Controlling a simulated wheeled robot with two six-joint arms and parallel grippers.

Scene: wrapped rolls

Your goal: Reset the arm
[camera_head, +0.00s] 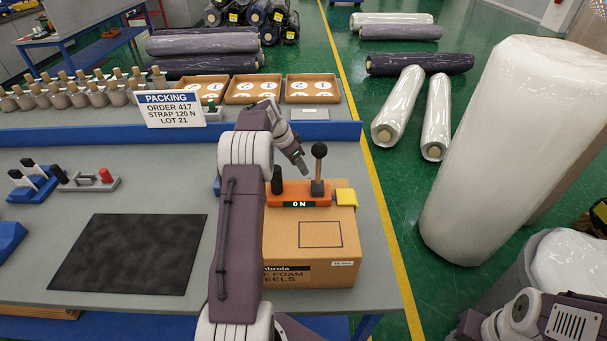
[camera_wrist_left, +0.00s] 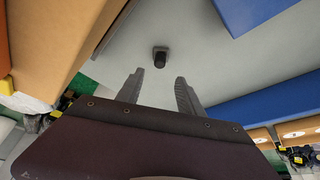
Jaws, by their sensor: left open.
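My left arm (camera_head: 238,225) reaches forward over the grey bench, and its left gripper (camera_head: 303,166) is above the bench behind the cardboard box (camera_head: 330,262). In the left wrist view the left gripper (camera_wrist_left: 159,82) has its fingers apart, with nothing held between them. A small black knob (camera_wrist_left: 160,57) shows beyond the fingertips against the grey surface. An orange device (camera_head: 297,190) with an "ON" label and an upright black-knobbed lever (camera_head: 319,165) sits on the box, close to the left gripper. Part of my right arm (camera_head: 530,318) shows at the lower right; its gripper is out of frame.
A blue ledge (camera_head: 90,134) crosses the bench, with a packing sign (camera_head: 170,108) by it. A tall white wrapped roll (camera_head: 515,145) stands right. Several rolls lie on the green floor behind.

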